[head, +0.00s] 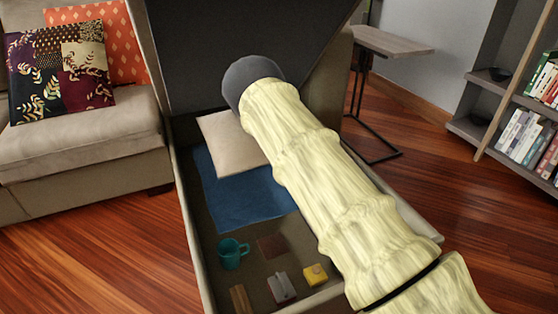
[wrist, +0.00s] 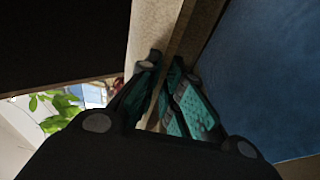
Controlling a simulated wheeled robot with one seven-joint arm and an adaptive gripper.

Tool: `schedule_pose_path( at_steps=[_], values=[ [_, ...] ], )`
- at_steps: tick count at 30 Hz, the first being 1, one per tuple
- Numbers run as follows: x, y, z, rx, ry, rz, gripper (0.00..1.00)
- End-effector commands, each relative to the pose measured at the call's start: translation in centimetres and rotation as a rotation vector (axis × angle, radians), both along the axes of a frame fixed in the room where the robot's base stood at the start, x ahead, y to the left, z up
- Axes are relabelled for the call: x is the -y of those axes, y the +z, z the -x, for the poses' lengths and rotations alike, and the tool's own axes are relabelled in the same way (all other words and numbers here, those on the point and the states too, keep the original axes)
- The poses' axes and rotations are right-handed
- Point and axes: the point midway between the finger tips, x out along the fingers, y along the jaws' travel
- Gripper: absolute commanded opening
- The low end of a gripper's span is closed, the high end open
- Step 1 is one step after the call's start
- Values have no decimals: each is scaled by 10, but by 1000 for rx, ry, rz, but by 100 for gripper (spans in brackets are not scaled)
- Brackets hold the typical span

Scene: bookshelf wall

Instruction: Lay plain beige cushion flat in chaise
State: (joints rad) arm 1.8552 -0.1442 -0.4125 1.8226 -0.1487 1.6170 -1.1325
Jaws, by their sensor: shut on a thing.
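The plain beige cushion (head: 228,142) is inside the open chaise (head: 190,215), over the far end of a blue cloth (head: 240,202). My sleeved arm reaches over it and covers its right part. My gripper is hidden behind the arm's end in the head view. In the wrist view its teal-padded fingers (wrist: 168,85) are close together on a narrow tan edge. I take this edge to be the cushion (wrist: 180,40), though the view is dim. The blue cloth (wrist: 260,75) fills the right side there. I cannot tell whether the cushion is fully flat.
The chaise's dark lid (head: 225,45) stands raised behind the arm. A teal mug (head: 231,253), a yellow item (head: 315,274), a grey item (head: 281,287) and small brown pieces lie at the near end. A sofa with patterned cushions (head: 60,70) is left; a side table (head: 390,40) and bookshelves are right.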

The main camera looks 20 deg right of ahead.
Motion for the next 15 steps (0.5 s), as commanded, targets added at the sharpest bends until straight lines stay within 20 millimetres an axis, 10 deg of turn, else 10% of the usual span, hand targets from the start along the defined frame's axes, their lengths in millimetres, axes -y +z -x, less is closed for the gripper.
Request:
schedule_pose_path(
  at_steps=[15],
  values=[
    [0,-55,-8,1,1,1,0]
  ],
)
